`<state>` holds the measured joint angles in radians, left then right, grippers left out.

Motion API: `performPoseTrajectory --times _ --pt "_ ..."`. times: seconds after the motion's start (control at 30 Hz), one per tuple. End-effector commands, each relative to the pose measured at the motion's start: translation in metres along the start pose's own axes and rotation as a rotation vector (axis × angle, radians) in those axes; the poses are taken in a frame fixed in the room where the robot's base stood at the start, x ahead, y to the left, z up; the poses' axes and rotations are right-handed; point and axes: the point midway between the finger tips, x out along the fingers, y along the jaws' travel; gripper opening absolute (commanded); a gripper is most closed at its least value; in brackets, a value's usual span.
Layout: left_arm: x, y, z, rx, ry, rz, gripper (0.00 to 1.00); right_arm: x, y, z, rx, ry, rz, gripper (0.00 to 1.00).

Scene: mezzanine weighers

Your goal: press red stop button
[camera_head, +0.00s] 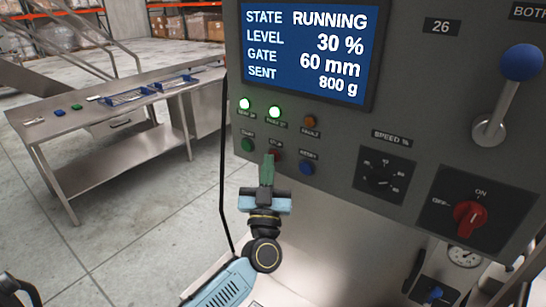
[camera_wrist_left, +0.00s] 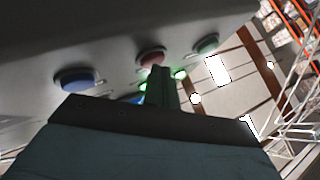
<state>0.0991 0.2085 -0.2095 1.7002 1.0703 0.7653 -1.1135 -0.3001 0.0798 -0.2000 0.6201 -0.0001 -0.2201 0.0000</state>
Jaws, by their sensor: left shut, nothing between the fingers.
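The red stop button (camera_head: 276,153) is on the grey control panel, under a small label and mostly hidden behind my fingertips in the head view. In the left wrist view the red button (camera_wrist_left: 151,55) shows just beyond the fingers, between the blue and green buttons. My left gripper (camera_head: 268,160) is shut and empty, its green fingers pointing up at the red button. It also shows in the left wrist view (camera_wrist_left: 160,80). I cannot tell whether the tips touch the button. My right gripper is not in view.
A green button (camera_head: 247,145) and a blue button (camera_head: 306,167) flank the red one. Two lit green lamps and an orange lamp (camera_head: 310,121) are above. The screen (camera_head: 307,48) reads RUNNING. A speed dial (camera_head: 384,177) and red switch (camera_head: 470,216) are right. A steel table (camera_head: 110,140) stands left.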

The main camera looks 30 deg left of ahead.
Motion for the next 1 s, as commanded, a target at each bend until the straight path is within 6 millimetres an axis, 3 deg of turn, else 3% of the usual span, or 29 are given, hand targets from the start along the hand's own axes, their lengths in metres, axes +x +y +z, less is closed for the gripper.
performPoseTrajectory --times 0.47,1.0 --pt "0.001 0.001 0.001 0.0 0.0 0.0 0.0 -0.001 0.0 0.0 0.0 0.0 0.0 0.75" --pt "-0.01 -0.008 -0.007 -0.001 0.0 0.0 0.0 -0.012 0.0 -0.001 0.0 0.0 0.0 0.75"
